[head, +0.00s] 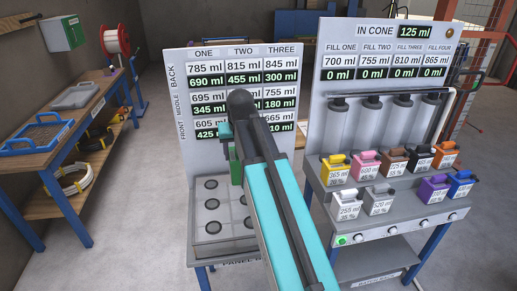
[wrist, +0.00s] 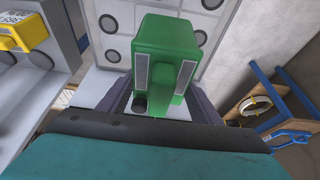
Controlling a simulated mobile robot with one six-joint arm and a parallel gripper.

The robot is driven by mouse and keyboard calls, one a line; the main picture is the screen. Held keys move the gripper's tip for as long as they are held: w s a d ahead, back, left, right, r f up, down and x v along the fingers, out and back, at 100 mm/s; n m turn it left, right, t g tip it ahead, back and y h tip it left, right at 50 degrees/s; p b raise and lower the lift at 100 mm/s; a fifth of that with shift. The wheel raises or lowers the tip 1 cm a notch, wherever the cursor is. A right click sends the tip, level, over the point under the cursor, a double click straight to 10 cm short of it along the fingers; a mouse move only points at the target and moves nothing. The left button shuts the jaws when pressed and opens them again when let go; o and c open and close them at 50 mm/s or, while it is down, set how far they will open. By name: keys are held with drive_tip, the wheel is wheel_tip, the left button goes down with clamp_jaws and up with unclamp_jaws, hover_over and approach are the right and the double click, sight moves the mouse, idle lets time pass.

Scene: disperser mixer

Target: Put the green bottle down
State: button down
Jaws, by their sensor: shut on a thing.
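The green bottle (wrist: 165,48) fills the middle of the wrist view, between the two fingers of my gripper (wrist: 158,85), which is shut on it. In the head view a sliver of the green bottle (head: 236,168) shows left of my arm; my arm hides most of it. It is held in front of the level board and over the back part of a grey stand (head: 222,239) with round dark recesses. The wrist view shows this recessed plate (wrist: 118,15) beyond the bottle. I cannot tell whether the bottle touches the stand.
A board (head: 177,75) with volume readouts rises behind the stand. To the right, a dispenser rack (head: 320,200) holds several coloured bottles, including a yellow one (head: 336,168). A wooden workbench (head: 85,110) stands at left. Floor between bench and stand is clear.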

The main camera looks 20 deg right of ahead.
drive_tip(key=s+a+n+y+b, duration=0.1)
drive_tip(key=a+n, duration=0.1)
drive_tip(key=a, duration=0.9)
drive_tip(key=shift+s+a+f+n, duration=0.25)
drive_tip(key=shift+a+f+n, duration=0.05)
drive_tip(key=shift+a+n, duration=0.1)
drive_tip(key=shift+s+d, duration=0.1)
